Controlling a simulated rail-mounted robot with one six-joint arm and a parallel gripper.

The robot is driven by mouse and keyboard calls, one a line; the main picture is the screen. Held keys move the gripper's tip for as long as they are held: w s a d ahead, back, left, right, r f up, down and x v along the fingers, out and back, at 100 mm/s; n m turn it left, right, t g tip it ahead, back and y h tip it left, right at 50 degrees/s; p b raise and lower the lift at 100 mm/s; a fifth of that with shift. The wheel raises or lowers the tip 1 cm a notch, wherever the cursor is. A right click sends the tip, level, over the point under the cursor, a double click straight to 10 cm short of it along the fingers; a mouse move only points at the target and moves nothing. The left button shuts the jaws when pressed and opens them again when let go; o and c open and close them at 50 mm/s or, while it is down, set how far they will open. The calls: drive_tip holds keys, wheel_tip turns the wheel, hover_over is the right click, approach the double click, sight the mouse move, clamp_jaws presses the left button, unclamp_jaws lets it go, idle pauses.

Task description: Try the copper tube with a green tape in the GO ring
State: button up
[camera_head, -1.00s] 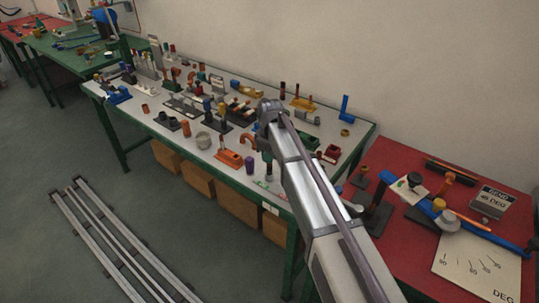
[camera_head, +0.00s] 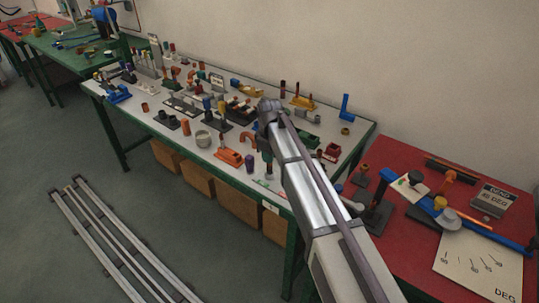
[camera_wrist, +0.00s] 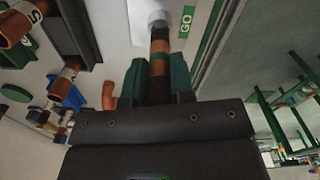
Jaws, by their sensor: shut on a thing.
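My gripper (camera_wrist: 158,82) is shut on a copper tube (camera_wrist: 159,47) with dark bands, held between two green fingers in the wrist view. The tube's far end meets a pale grey ring (camera_wrist: 158,17) beside a green GO label (camera_wrist: 186,20). I cannot tell whether the end is inside the ring or only against it. In the head view my gripper (camera_head: 268,174) is low over the front edge of the grey-topped table, partly hidden by my arm.
The grey-topped table (camera_head: 160,140) is crowded with fittings and stands. A purple cylinder (camera_head: 250,160) and an orange block (camera_head: 229,158) stand just left of my gripper. A red table (camera_head: 400,262) with bending tools is at right. Copper pieces (camera_wrist: 68,75) lie left in the wrist view.

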sight(269, 170)
drive_tip(key=shift+f+b, duration=1.55)
idle(0.4)
drive_tip(key=shift+r+p, duration=1.65)
wheel_tip(269, 170, up, 4)
drive_tip(key=p, duration=0.4)
drive_tip(key=shift+r, duration=0.15)
